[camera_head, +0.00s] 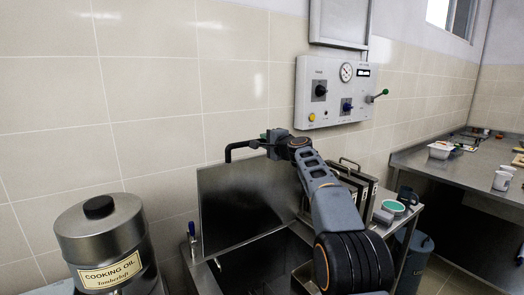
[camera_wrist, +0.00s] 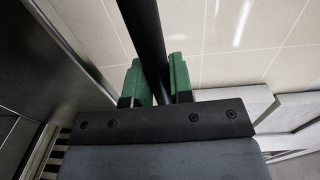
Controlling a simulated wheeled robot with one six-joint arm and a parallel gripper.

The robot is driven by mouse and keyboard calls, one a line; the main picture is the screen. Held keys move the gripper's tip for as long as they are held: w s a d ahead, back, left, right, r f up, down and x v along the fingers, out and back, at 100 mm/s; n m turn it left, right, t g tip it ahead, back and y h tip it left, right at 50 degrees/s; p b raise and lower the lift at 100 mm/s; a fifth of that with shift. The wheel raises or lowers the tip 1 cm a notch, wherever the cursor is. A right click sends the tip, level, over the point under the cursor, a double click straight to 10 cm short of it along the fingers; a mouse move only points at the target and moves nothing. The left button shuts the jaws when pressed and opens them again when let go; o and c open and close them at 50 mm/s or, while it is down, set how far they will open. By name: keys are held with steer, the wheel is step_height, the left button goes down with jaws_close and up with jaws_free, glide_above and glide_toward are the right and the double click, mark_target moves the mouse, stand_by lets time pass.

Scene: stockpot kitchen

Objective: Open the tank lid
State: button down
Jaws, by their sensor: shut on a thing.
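The tank lid (camera_head: 248,203) is a dark metal panel that stands raised, close to upright, at the back of the tank (camera_head: 268,262) in the head view. The tank's dark inside shows below it. A black bar handle (camera_head: 236,147) runs along the lid's top edge; it also shows in the wrist view (camera_wrist: 143,35). My gripper (camera_head: 268,140) is at the right part of this handle. In the wrist view its green fingers (camera_wrist: 160,82) are shut on the black bar, one on each side. The part of the bar between the fingers is partly hidden.
A cooking oil drum (camera_head: 103,245) stands at the left. Baskets with handles (camera_head: 350,180) stand right of the lid. A metal counter (camera_head: 440,175) is at the right.

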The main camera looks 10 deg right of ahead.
steer(key=shift+d, duration=0.1)
steer(key=c, duration=1)
jaws_free()
steer(key=shift+s, duration=0.15)
steer(key=shift+s+d+f+b, duration=0.1)
steer(key=shift+s+b, duration=0.2)
steer(key=shift+b, duration=0.05)
steer(key=shift+b+v, duration=2.8)
steer(key=shift+v, duration=3.65)
